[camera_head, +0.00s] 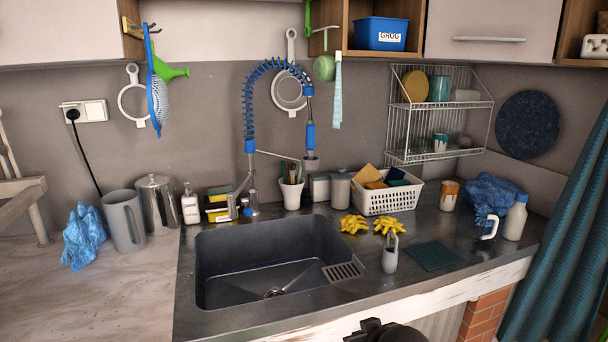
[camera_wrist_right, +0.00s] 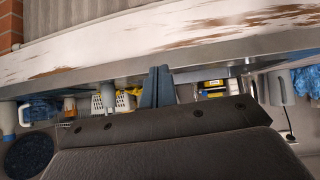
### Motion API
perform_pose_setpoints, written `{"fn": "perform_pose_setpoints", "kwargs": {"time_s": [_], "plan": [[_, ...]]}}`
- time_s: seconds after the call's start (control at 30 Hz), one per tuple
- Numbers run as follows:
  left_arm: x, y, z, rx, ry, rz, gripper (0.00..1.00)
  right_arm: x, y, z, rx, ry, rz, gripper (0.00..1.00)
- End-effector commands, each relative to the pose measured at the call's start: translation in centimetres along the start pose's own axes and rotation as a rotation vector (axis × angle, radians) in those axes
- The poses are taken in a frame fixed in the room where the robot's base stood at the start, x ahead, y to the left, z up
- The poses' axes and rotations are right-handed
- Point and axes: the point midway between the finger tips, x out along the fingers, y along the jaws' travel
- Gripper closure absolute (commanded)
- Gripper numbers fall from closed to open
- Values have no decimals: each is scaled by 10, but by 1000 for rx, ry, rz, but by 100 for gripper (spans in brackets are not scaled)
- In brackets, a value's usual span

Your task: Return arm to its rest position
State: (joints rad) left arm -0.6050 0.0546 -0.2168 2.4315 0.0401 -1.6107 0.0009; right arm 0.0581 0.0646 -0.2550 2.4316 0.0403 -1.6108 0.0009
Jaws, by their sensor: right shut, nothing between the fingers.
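My right gripper's dark fingers (camera_wrist_right: 156,87) show in the right wrist view, closed together with nothing between them. They are in front of the worktop's front edge, which runs across that view upside down. In the head view a dark part of my right arm (camera_head: 385,331) shows at the bottom edge, below the front of the worktop. It touches no object that I can see. My left arm and left gripper are not in view.
The worktop's pale front edge (camera_head: 400,300) lies just beyond my right arm. Behind it are the dark sink (camera_head: 220,260), a grey bottle-like vessel (camera_head: 390,256), yellow gloves (camera_head: 354,224) and a white basket (camera_head: 390,201). A blue-green curtain (camera_head: 565,260) hangs at right.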

Motion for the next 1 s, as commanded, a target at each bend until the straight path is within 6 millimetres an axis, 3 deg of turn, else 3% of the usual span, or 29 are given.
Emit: {"fn": "perform_pose_setpoints", "kwargs": {"time_s": [0.1,0.37,0.7,0.9,1.0], "plan": [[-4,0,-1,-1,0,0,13,6,-3,48,27,-84,-10,100],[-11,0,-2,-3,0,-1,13,6,-15,148,75,-253,-32,100],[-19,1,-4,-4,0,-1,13,-21,-49,276,120,-477,-78,100],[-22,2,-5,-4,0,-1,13,-45,-67,334,139,-584,-101,100],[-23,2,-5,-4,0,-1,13,-53,-72,352,144,-616,-108,100]]}}
